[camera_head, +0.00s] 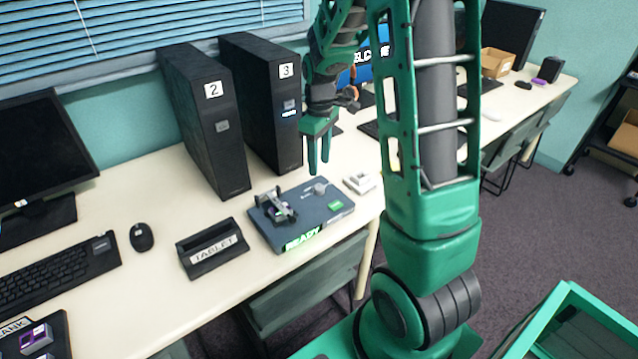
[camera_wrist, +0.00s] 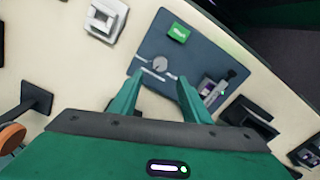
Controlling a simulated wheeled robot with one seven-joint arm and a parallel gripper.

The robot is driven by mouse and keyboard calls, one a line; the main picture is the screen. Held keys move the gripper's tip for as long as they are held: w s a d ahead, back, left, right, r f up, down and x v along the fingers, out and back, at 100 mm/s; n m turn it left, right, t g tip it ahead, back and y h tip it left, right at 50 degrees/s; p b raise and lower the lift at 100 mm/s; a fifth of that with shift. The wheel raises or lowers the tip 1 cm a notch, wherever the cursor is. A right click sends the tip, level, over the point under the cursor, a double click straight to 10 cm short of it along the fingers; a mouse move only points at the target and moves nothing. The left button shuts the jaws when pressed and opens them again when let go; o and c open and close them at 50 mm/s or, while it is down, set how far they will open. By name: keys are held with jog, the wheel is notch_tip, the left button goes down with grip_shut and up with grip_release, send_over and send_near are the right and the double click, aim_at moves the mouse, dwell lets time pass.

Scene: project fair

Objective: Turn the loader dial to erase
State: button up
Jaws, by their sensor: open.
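The loader (camera_head: 300,212) is a flat dark blue-grey box on the white table, with a lit green READY label (camera_head: 305,239) on its front edge. Its grey round dial (camera_head: 320,189) sits on the top face and also shows in the wrist view (camera_wrist: 159,63); its setting is too small to read. A green button (camera_head: 336,206) lies near the dial. A dark clamp-like device with a small purple part (camera_head: 276,206) sits on the loader's left side. In the wrist view the dial lies beyond and between the fingertips (camera_wrist: 155,84).
Black computer towers marked 2 (camera_head: 206,120) and 3 (camera_head: 268,105) stand behind the loader. A TABLET holder (camera_head: 213,249) is left of it. A small white device (camera_head: 361,181) sits just right of it. A chair (camera_head: 305,290) is below the table's front edge.

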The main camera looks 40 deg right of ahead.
aim_at(320, 187)
notch_tip(320, 187, down, 9)
jog(key=shift+r, duration=0.1)
dwell(0.3)
jog(key=c, duration=1)
jog(key=shift+d, duration=0.2)
jog(key=shift+c, duration=0.2)
